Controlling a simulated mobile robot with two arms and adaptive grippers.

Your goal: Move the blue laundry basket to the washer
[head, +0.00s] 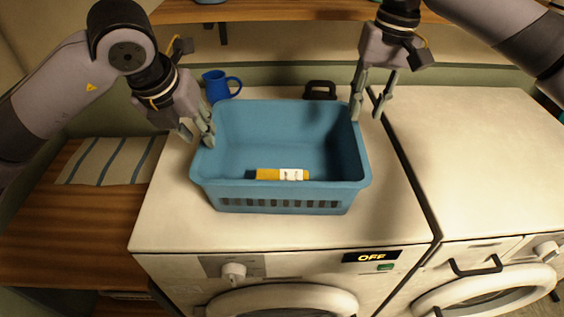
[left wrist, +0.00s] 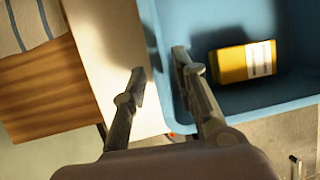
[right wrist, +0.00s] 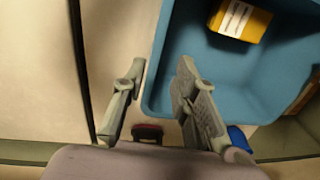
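The blue laundry basket (head: 276,197) stands upright on top of the left white front-loading machine (head: 165,215), whose display reads OFF. A yellow box with a white label (head: 282,174) lies inside the basket. My left gripper (head: 198,137) is open at the basket's left side; in the left wrist view the basket rim (left wrist: 158,60) appears between its spread fingers. My right gripper (head: 367,113) is open at the right rear side; in the right wrist view the rim (right wrist: 152,85) appears between its fingers. Whether any finger touches the basket is unclear.
A blue jug (head: 215,86) and a dark-handled object (head: 320,90) stand behind the basket. A second white machine (head: 485,140) is at right with a clear top. A wooden counter (head: 70,225) with a striped cloth (head: 112,160) is at left. A shelf (head: 270,10) runs above.

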